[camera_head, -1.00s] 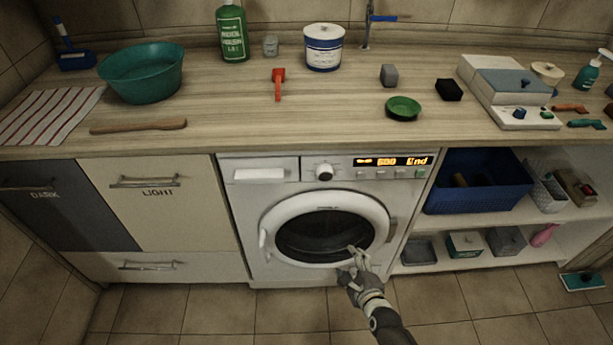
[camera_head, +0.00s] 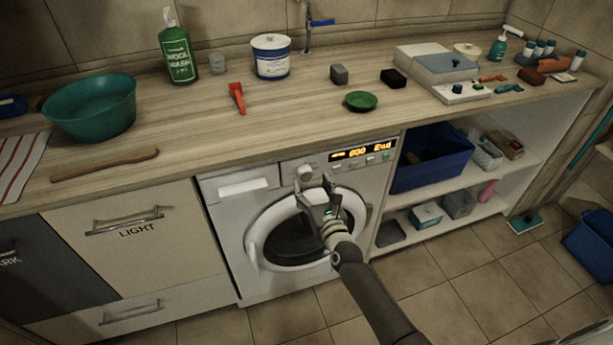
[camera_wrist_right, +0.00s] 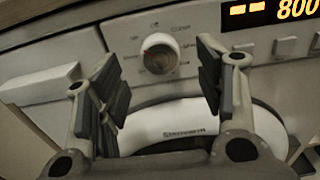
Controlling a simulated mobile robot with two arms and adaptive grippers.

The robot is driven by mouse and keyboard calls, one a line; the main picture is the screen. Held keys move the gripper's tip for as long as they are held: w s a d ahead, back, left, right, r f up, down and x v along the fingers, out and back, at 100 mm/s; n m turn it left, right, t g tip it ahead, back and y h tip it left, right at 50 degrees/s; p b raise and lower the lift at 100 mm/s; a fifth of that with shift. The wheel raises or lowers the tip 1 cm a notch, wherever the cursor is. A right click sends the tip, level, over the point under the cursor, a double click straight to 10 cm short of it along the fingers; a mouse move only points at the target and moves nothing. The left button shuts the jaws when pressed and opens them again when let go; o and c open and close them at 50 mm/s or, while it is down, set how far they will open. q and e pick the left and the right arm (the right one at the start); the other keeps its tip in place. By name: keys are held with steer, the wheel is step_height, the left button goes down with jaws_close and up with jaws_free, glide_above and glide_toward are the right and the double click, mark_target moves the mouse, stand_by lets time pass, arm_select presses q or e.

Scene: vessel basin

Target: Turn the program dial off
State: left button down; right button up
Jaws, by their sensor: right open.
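The program dial (camera_head: 304,173) is a round knob on the front panel of the white washing machine (camera_head: 222,213). My right gripper (camera_head: 312,188) is open in front of the machine, just below the dial. In the right wrist view its two fingers (camera_wrist_right: 162,88) stand apart on either side of the dial, with nothing between them. My left gripper is not in view.
The round door (camera_head: 262,226) of the machine is shut below the panel. The wooden counter (camera_head: 200,118) overhangs above. A detergent drawer (camera_head: 243,187) lies left of the dial, and several small buttons (camera_head: 370,160) lie right. The floor in front is clear.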

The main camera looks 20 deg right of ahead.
mark_target(306, 176)
steer(key=w, duration=0.3)
steer(key=shift+w+a, duration=0.1)
steer(key=shift+w, duration=0.2)
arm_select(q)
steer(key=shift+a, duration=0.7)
arm_select(e)
steer(key=shift+w, duration=0.65)
steer(key=c, duration=1)
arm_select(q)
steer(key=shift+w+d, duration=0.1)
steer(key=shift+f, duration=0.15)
